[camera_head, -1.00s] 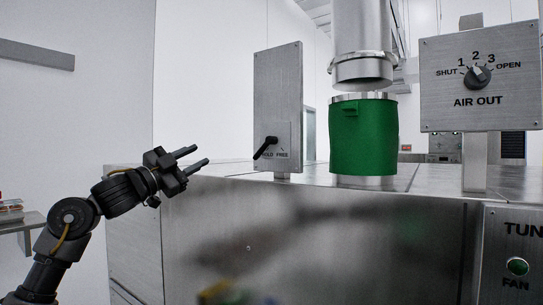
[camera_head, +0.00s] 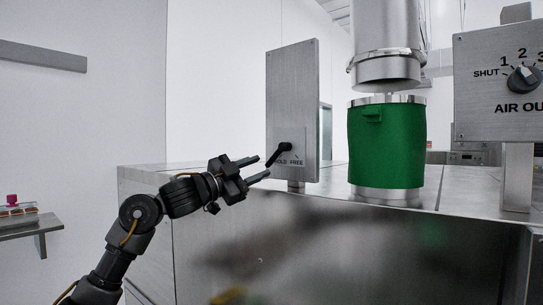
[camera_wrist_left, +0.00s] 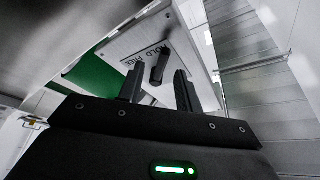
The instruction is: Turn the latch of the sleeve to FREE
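The black latch lever (camera_head: 278,154) is on a metal plate (camera_head: 291,95) above the words HOLD and FREE. Its free end slants down-left, on the HOLD side. The green sleeve (camera_head: 386,145) hangs to the right of the plate, around the lower pipe, with a gap below the upper pipe. My left gripper (camera_head: 258,168) is open with its fingertips close to the lever's lower end. In the left wrist view the lever (camera_wrist_left: 160,65) shows just beyond and between the open fingertips (camera_wrist_left: 157,80); I cannot tell whether they touch. My right gripper is in neither view.
A steel cabinet (camera_head: 330,245) stands under the plate and sleeve. The AIR OUT panel (camera_head: 490,85) with its knob (camera_head: 523,79) is at the right. A shelf (camera_head: 30,229) with small items is at the far left.

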